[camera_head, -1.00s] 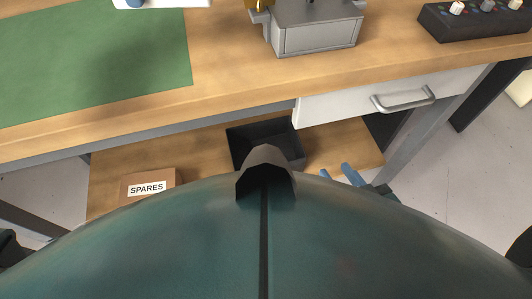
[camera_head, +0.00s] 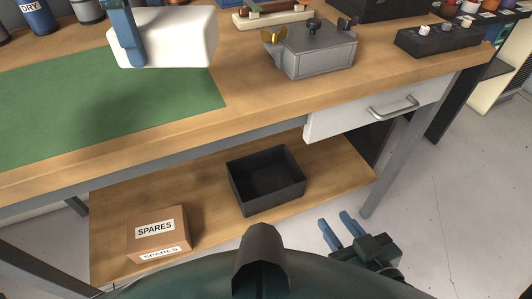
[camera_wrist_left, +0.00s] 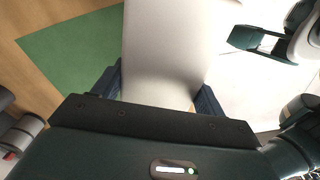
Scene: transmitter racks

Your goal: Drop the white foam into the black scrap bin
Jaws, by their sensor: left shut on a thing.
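The white foam (camera_head: 180,40) is a pale block held above the green mat (camera_head: 90,110) on the bench. My left gripper (camera_head: 130,45) is shut on it; one blue finger lies against the foam's near side in the head view. The foam (camera_wrist_left: 165,50) also shows between the fingers in the left wrist view. The black scrap bin (camera_head: 266,185) is an open, seemingly empty box on the lower wooden shelf. It is below and to the right of the foam. My right gripper (camera_head: 334,219) is open and empty, right of the bin and near the shelf's front edge.
A cardboard SPARES box (camera_head: 157,235) sits left of the bin on the shelf. The bench top and a drawer (camera_head: 375,108) overhang the shelf's back. A grey metal box (camera_head: 315,50) and a black knob panel (camera_head: 440,38) stand on the bench.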

